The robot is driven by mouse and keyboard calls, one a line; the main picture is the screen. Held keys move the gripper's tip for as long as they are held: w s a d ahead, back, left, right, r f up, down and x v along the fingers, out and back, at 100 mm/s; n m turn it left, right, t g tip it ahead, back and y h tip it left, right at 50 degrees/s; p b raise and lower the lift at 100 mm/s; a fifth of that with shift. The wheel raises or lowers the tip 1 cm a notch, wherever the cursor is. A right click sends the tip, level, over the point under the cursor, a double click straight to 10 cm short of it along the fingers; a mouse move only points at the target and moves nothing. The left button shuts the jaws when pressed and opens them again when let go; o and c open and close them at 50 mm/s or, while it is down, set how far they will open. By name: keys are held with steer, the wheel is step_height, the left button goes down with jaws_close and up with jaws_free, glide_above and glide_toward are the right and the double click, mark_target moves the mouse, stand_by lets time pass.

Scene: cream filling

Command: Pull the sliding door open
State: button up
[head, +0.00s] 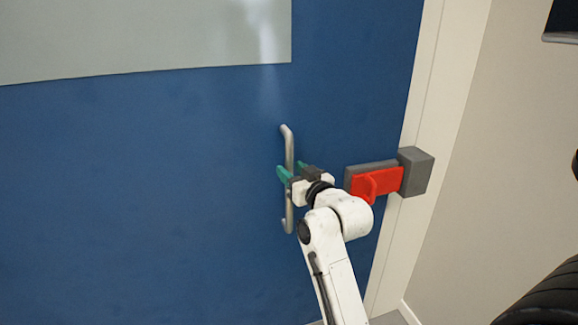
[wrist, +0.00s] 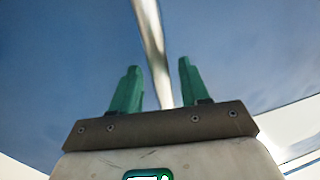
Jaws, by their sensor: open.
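The blue sliding door (head: 140,190) fills most of the head view. Its upright metal bar handle (head: 289,150) is right of the middle. My gripper (head: 283,174) is at the handle, with its green fingers near the bar about mid-height. In the wrist view the handle (wrist: 152,45) runs down between the two green fingers of my gripper (wrist: 157,85), with gaps on both sides. The fingers are open. A red and grey latch (head: 376,183) sits at the door's right edge, right of my gripper.
A cream door frame (head: 428,90) and a pale wall (head: 505,140) stand to the right. A grey panel (head: 140,40) covers the upper part of the door. A dark object (head: 563,20) shows at the top right corner. The door surface left of the handle is clear.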

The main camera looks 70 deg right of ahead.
steer(key=shift+x, duration=1.15)
steer(key=shift+c, duration=0.3)
steer(key=shift+s, duration=0.1)
jaws_close()
